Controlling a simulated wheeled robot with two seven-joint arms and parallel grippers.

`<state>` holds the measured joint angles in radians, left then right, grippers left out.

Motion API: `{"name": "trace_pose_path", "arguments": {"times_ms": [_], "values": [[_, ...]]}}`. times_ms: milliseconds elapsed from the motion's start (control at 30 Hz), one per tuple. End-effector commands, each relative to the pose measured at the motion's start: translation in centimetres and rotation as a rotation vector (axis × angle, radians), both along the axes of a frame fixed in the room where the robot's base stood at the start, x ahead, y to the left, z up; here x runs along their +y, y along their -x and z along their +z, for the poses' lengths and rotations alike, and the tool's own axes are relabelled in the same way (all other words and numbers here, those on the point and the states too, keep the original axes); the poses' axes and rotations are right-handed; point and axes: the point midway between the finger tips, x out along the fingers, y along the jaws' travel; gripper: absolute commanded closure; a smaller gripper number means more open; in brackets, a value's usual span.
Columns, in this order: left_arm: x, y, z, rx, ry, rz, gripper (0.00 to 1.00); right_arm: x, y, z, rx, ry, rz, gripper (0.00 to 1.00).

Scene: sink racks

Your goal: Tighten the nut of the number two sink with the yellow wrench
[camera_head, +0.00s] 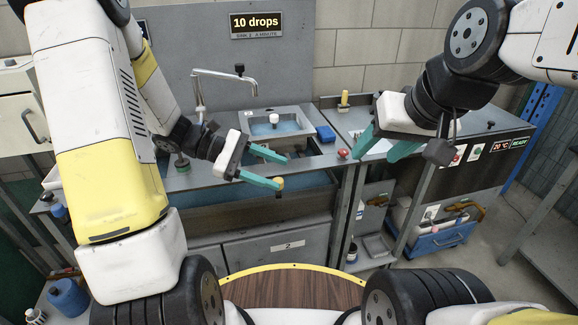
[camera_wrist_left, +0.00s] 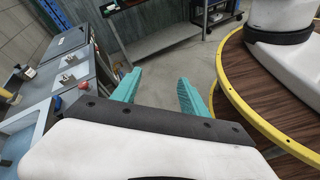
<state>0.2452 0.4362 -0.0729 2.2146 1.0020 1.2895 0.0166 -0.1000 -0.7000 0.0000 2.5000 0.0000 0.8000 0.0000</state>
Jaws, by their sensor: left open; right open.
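The sink (camera_head: 273,128) with a "2" label (camera_head: 289,245) on the cabinet below stands in the middle of the head view, with a chrome faucet (camera_head: 225,78) behind it. My right gripper (camera_head: 373,156) is open, above the counter at the right. A yellow-orange handle (camera_head: 466,206) shows low at the right; I cannot tell whether it is the wrench.
A "10 drops" sign (camera_head: 257,24) is on the back panel. A yellow upright piece (camera_head: 344,98) stands on the right counter. A blue bin (camera_head: 440,238) is below. A round wooden top (camera_head: 290,288) is in front.

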Motion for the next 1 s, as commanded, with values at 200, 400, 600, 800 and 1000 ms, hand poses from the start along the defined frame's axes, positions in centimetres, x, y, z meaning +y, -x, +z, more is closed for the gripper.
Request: {"name": "trace_pose_path", "arguments": {"times_ms": [200, 400, 600, 800, 1000], "values": [[1.8, -5.6, -6.5, 0.254, 0.265, 0.283, 0.48, 0.0, 0.0, 0.0, 0.000, 0.000, 0.000, 0.48], [3.7, -8.2, -10.9, 0.368, 0.406, 0.463, 0.48, 0.0, 0.0, 0.0, 0.000, 0.000, 0.000, 0.48], [4.1, -9.0, -12.3, 0.395, 0.443, 0.515, 0.48, 0.0, 0.0, 0.0, 0.000, 0.000, 0.000, 0.48], [1.6, -9.9, -12.3, 0.397, 0.443, 0.514, 0.48, 0.0, 0.0, 0.0, 0.000, 0.000, 0.000, 0.48], [-1.3, -11.0, -12.3, 0.395, 0.442, 0.513, 0.48, 0.0, 0.0, 0.0, 0.000, 0.000, 0.000, 0.48]]}}
